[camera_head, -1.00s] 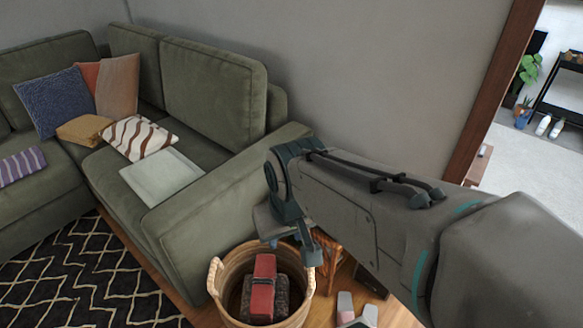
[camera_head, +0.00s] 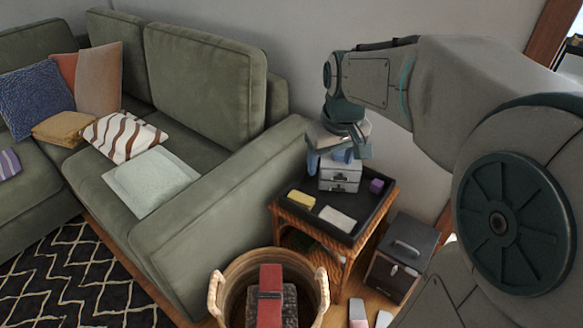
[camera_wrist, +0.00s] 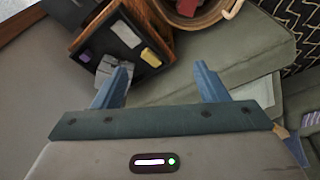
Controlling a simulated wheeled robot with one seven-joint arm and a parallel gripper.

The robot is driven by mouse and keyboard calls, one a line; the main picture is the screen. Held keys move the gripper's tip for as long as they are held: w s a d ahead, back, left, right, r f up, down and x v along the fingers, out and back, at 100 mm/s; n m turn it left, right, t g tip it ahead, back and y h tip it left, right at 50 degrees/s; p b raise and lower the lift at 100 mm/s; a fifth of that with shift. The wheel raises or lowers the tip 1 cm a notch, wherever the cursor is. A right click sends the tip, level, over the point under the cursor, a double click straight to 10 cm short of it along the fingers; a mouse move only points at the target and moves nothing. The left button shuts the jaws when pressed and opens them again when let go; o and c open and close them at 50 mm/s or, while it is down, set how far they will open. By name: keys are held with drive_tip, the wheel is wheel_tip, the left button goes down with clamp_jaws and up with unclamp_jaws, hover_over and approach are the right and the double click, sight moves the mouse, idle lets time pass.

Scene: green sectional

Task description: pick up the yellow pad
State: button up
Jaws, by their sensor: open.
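The yellow pad (camera_head: 301,199) lies on the left part of a black tray top on a small wicker side table (camera_head: 283,229), beside a white pad (camera_head: 337,219). In the wrist view the yellow pad (camera_wrist: 151,57) shows near the table's edge, beyond and between my fingers. My gripper (camera_head: 335,158) is open and empty. In the head view it is above the back of the table, in front of or over a small grey drawer box (camera_head: 339,178), higher than the yellow pad and apart from it. Its blue fingers (camera_wrist: 156,82) spread wide in the wrist view.
A purple block (camera_head: 376,186) is on the table's right side. The green sofa's arm (camera_head: 222,197) stands close on the left and the wall behind. A basket (camera_head: 227,297) with red items is in front, and a dark box (camera_head: 403,254) stands right of the table.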

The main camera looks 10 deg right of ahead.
drive_tip(key=w+f+n+b, duration=0.2)
drive_tip(key=w+f+b, duration=0.35)
drive_tip(key=w, duration=0.55)
drive_tip(key=n+g+y+b, duration=0.1)
drive_tip(key=n+g+b, duration=0.1)
drive_tip(key=n+b, duration=0.75)
hover_over(301, 197)
drive_tip(key=s+d+b, duration=0.1)
drive_tip(key=d+b, duration=0.1)
drive_tip(key=b, duration=0.1)
wheel_tip(301, 197, down, 31)
drive_tip(key=m, duration=0.3)
drive_tip(key=f+b, duration=0.1)
drive_tip(key=f, duration=0.3)
drive_tip(key=a+f+b, duration=0.1)
drive_tip(key=f, duration=0.4)
drive_tip(key=a+f+b, duration=0.1)
drive_tip(key=f+b, duration=0.1)
drive_tip(key=f, duration=0.2)
drive_tip(key=shift+w+f, duration=0.2)
drive_tip(key=shift+w, duration=0.2)
drive_tip(key=c, duration=0.8)
